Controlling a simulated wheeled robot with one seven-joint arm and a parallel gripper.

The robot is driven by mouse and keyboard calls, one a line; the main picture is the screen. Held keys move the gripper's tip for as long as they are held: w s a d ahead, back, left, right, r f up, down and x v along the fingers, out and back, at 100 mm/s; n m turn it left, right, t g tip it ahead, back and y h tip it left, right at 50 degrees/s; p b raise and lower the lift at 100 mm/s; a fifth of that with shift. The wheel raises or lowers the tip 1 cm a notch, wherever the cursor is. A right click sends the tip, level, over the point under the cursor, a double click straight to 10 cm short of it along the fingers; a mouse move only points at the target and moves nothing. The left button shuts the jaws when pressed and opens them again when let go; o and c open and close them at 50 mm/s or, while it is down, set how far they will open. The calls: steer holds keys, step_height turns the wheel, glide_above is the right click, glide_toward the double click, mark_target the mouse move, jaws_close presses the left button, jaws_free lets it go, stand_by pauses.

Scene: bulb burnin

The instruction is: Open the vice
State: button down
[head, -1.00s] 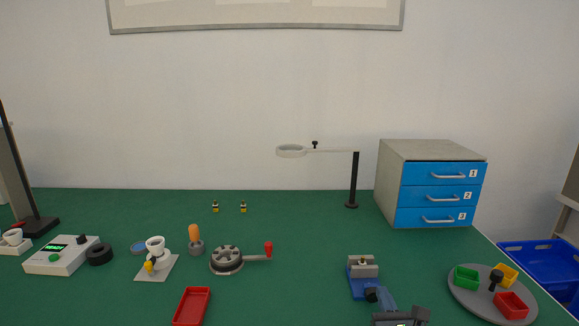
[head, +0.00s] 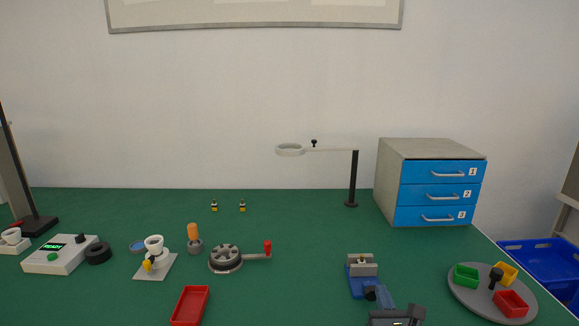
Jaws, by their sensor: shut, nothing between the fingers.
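The vice (head: 362,283) stands on the green table, right of the middle in the head view. It has a blue base and grey jaws, with something small and pale at the jaws; whether they grip it I cannot tell. A dark knob or handle (head: 371,293) is at its near end. My gripper (head: 384,297) is at the bottom of the view, close to that near end, and is shut with nothing in it. Whether it touches the handle I cannot tell. My wrist hides the table in front of the vice.
A round grey tray (head: 462,289) with coloured bins stands to the right. A red tray (head: 190,306) and a round device with a red-knobbed crank (head: 225,258) lie to the left. The table between crank and vice is clear.

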mark_target(370, 297)
steer(key=shift+w+a+r+n+y, duration=0.15)
steer(key=shift+w+a+y, duration=0.1)
steer(key=shift+a, duration=0.5)
steer(key=shift+w+a+r+n+y, duration=0.15)
steer(key=shift+a+y, duration=0.1)
steer(key=shift+a, duration=0.5)
steer(key=shift+d+r+p, duration=0.1)
steer(key=shift+r+p, duration=0.2)
steer(key=shift+p, duration=0.15)
steer(key=shift+s+f, duration=0.25)
steer(key=shift+s, duration=0.4)
steer(key=shift+s+d+p, duration=0.2)
steer(key=shift+s+p, duration=0.05)
steer(key=shift+s, duration=0.9)
steer(key=shift+s+d+p, duration=0.15)
steer(key=shift+s+p, duration=0.1)
steer(key=shift+s, duration=0.85)
steer(key=shift+a, duration=0.1)
